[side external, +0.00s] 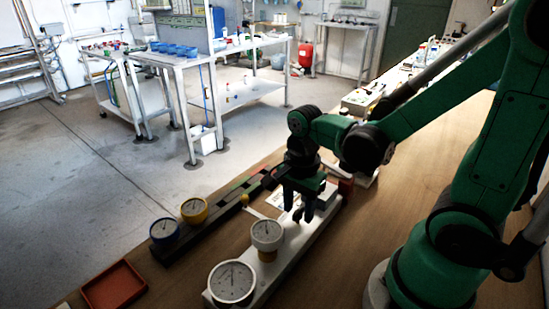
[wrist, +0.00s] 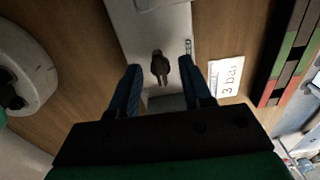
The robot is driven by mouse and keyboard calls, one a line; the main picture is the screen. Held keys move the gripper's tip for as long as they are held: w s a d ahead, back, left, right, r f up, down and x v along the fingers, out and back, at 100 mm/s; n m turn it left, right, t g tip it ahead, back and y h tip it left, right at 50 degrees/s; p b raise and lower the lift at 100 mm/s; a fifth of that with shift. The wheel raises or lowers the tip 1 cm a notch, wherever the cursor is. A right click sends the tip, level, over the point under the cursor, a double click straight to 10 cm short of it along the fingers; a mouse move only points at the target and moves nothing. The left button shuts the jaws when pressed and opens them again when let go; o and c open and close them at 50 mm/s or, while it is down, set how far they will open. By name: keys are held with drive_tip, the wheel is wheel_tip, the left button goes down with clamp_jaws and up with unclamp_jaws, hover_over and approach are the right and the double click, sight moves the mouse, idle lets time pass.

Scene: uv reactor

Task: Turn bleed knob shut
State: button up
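A small dark knob (wrist: 160,68), likely the bleed knob, stands on a white panel (wrist: 122,22) in the wrist view. Its narrow handle points toward my gripper. My gripper (wrist: 160,72) has its two blue fingers spread, one on each side of the knob, with gaps to it on both sides. In the side external view my gripper (side external: 297,212) points down over the white base (side external: 292,246), close to its surface. The knob is mostly hidden by the fingers there. I cannot tell the exact finger height.
Two white-faced gauges stand on the base: a large one (side external: 232,282) and a smaller one (side external: 266,234). A dark strip (side external: 215,225) beside it carries a blue gauge (side external: 164,230) and a yellow gauge (side external: 194,210). A "3 bar" card (wrist: 226,78) lies nearby. A red tray (side external: 112,288) is front left.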

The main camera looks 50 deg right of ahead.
sight(299, 210)
drive_tip(key=shift+r, duration=0.1)
drive_tip(key=shift+r, duration=2.7)
drive_tip(key=w+r+n+t, duration=0.1)
drive_tip(key=n+t, duration=0.1)
drive_tip(key=n, duration=0.4)
drive_tip(key=w+a+r+n+t, duration=0.1)
drive_tip(key=n+t, duration=0.1)
drive_tip(key=n, duration=0.4)
drive_tip(key=w+a+r+n+t, duration=0.1)
drive_tip(key=n+t, duration=0.2)
drive_tip(key=n, duration=0.3)
drive_tip(key=shift+w+a, duration=0.1)
drive_tip(key=shift+a, duration=0.15)
